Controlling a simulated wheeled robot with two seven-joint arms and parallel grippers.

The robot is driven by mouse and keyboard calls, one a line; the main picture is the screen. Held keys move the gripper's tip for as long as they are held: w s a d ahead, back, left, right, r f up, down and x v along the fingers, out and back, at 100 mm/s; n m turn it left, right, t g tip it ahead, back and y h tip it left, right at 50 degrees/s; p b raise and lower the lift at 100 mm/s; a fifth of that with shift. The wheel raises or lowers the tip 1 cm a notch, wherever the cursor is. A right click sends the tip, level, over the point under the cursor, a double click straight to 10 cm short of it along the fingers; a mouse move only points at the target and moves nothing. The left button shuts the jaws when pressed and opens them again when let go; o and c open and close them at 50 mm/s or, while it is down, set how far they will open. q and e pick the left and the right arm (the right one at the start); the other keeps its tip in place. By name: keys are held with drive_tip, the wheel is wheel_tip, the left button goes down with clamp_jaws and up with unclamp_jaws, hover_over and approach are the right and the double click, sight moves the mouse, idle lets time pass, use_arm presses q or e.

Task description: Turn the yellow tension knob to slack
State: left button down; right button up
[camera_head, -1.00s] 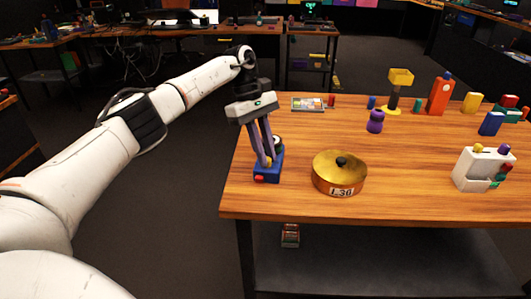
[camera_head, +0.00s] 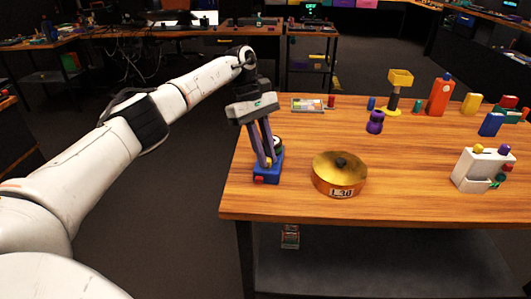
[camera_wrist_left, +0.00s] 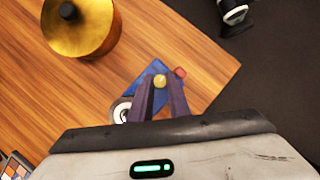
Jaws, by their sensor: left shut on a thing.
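The yellow knob (camera_head: 267,161) sits on top of a small blue box (camera_head: 276,174) near the table's left edge. It also shows in the left wrist view (camera_wrist_left: 160,81) between my fingertips. My left gripper (camera_head: 266,162) points down from above and is shut on the yellow knob. The fingers hide part of the knob, and I cannot read its setting. The blue box also carries a red button (camera_head: 259,180) at its front and a round white-and-dark part (camera_head: 277,142) behind my fingers. My right gripper is not in view.
A brass round weight (camera_head: 340,178) with a black knob stands right of the blue box, apart from it. A white unit (camera_head: 470,170) with coloured knobs is at the far right. A purple piece (camera_head: 375,122) stands farther back. The table's front middle is clear.

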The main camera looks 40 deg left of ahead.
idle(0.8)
use_arm(q)
drive_tip(key=c, duration=1.7)
unclamp_jaws()
drive_tip(key=shift+o, duration=0.2)
